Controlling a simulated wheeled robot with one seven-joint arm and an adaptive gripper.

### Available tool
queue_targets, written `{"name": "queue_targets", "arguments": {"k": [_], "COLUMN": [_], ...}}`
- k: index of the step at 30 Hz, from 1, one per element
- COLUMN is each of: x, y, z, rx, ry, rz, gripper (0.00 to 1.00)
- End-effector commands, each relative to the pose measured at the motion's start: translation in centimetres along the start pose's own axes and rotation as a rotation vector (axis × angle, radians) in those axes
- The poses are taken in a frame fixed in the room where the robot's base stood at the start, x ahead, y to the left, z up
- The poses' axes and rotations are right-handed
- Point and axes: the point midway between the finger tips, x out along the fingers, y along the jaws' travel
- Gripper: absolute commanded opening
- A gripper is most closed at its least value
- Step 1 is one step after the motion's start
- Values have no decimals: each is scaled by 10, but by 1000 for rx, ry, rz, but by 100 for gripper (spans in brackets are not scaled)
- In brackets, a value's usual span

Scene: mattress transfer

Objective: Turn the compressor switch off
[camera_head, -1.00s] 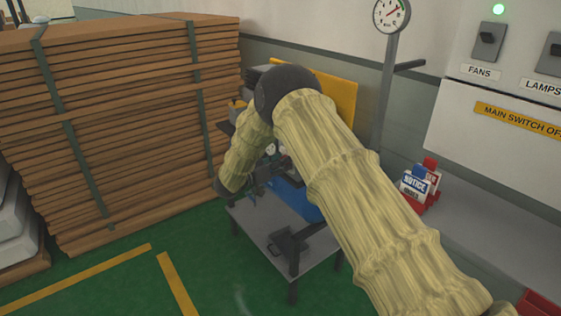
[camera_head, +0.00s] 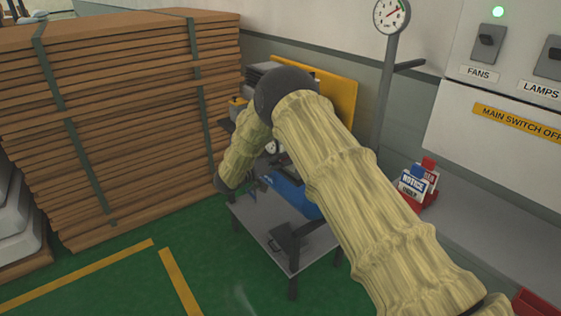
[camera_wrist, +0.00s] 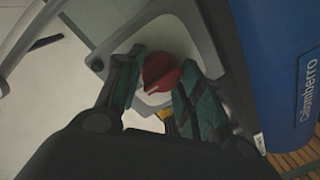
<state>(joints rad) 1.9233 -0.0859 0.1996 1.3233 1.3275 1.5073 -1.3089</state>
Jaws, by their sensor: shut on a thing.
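The compressor switch is a red knob (camera_wrist: 161,73) on a pale plate in the wrist view. My gripper (camera_wrist: 157,76) has its two dark green fingers on either side of the knob and is shut on it. The compressor's blue tank (camera_wrist: 285,70), lettered "Calomberro", stands to the right of the fingers. In the head view the blue tank (camera_head: 292,194) sits on a grey stand, partly behind my arm. The switch cannot be made out in the head view.
A tall strapped stack of brown boards (camera_head: 130,120) stands left of the compressor. A grey stand (camera_head: 262,235) bears the compressor. A gauge on a post (camera_head: 391,14) and a switch panel (camera_head: 500,70) are at right. A grey bench (camera_head: 485,215) holds small signs (camera_head: 414,184).

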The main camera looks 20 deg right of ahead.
Motion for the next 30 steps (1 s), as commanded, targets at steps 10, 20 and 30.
{"name": "queue_targets", "arguments": {"k": [10, 20, 30], "x": [-1, 0, -23], "y": [0, 0, 0], "z": [0, 0, 0], "rx": [-2, -1, -2], "ry": [1, 0, 1], "rz": [-1, 0, -2], "gripper": [41, 59, 59]}}
